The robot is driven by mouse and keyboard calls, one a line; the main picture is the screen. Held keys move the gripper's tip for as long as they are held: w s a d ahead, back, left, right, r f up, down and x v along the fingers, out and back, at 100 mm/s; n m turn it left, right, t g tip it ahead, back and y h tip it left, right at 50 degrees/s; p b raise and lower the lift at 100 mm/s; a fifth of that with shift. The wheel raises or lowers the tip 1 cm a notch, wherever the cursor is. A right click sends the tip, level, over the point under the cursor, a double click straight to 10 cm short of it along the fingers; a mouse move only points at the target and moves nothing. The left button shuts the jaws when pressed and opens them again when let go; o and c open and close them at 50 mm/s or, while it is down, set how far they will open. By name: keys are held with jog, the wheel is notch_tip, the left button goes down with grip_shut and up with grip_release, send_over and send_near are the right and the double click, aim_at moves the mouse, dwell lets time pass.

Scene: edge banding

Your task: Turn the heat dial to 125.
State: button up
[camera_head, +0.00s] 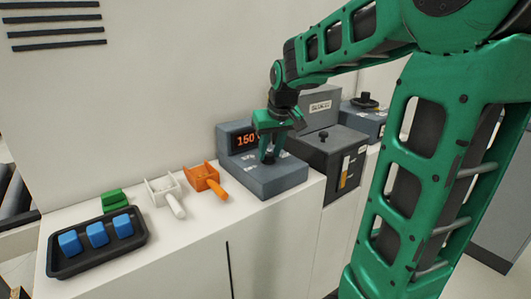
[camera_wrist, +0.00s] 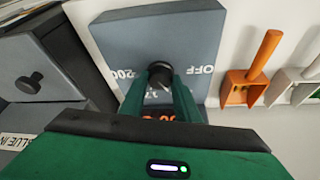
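The heat dial (camera_wrist: 160,70) is a small dark knob on top of a blue-grey box (camera_head: 268,183). OFF and 200 markings show on the box around it in the wrist view. My gripper (camera_head: 269,148) points down at the dial. In the wrist view its two green fingers (camera_wrist: 161,76) are closed in on both sides of the knob and appear to touch it. The orange digital display (camera_head: 245,140) at the box's back looks like 150 or 160; its last digits are partly hidden by my gripper. The dial's pointer is hidden.
Left of the box lie an orange scoop-like tool (camera_head: 206,179), a white one (camera_head: 165,192), a green piece (camera_head: 114,199) and a black tray (camera_head: 97,262) with blue blocks. A dark grey unit (camera_head: 318,152) with a knob stands close on the right.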

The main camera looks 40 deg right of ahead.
jog(key=o, duration=0.4)
jog(key=shift+w+r, duration=0.1)
jog(key=shift+w, duration=0.1)
jog(key=shift+s, duration=0.1)
jog(key=v, duration=1)
jog(key=shift+s+r, duration=0.15)
jog(key=shift+r, duration=0.1)
